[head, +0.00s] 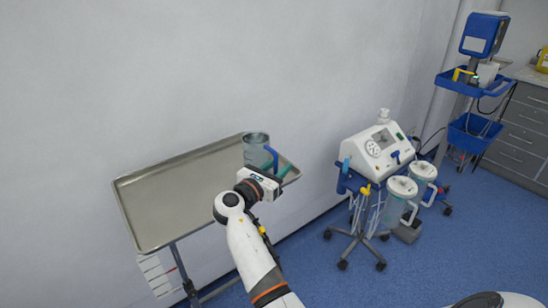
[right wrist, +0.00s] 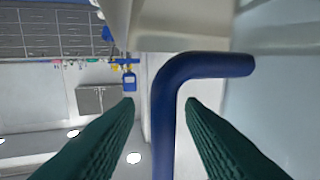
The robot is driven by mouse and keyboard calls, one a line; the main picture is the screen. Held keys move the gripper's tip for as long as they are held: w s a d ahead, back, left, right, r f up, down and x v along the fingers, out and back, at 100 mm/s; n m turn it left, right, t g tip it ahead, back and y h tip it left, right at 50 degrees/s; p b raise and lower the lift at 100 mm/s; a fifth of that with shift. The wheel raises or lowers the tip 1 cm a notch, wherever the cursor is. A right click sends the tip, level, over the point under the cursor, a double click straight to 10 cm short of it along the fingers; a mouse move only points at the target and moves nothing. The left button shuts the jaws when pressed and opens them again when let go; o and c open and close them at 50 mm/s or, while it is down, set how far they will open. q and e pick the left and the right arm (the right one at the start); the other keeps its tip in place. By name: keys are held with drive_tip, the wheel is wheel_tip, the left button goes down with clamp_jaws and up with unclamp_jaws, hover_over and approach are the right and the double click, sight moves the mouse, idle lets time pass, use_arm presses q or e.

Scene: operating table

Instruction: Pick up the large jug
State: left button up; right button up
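The large jug (head: 256,146) is a clear grey-blue vessel with a blue handle. It stands upright at the right end of the metal tray (head: 180,200). My right gripper (head: 285,173) is at the jug's right side, by the handle. In the right wrist view, its two green ribbed fingers (right wrist: 160,108) are spread apart. The blue handle (right wrist: 165,115) runs between them with a gap on both sides. The jug's pale body (right wrist: 275,95) fills the right of that view. My left gripper is not in view.
The rest of the tray is bare, and the wall (head: 200,70) is close behind it. A white suction machine (head: 375,150) on a wheeled stand with clear canisters (head: 398,200) stands to the right. A blue-basket trolley (head: 470,130) and grey drawers (head: 520,130) are farther back.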

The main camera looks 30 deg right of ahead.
drive_tip(key=shift+w+d, duration=0.15)
drive_tip(key=shift+a+r, duration=0.25)
drive_tip(key=shift+a, duration=0.4)
drive_tip(key=c, duration=0.5)
drive_tip(key=shift+d, duration=0.1)
clamp_jaws()
drive_tip(key=shift+d+f, duration=0.1)
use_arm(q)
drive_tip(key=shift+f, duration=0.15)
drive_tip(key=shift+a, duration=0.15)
use_arm(e)
drive_tip(key=shift+r, duration=0.2)
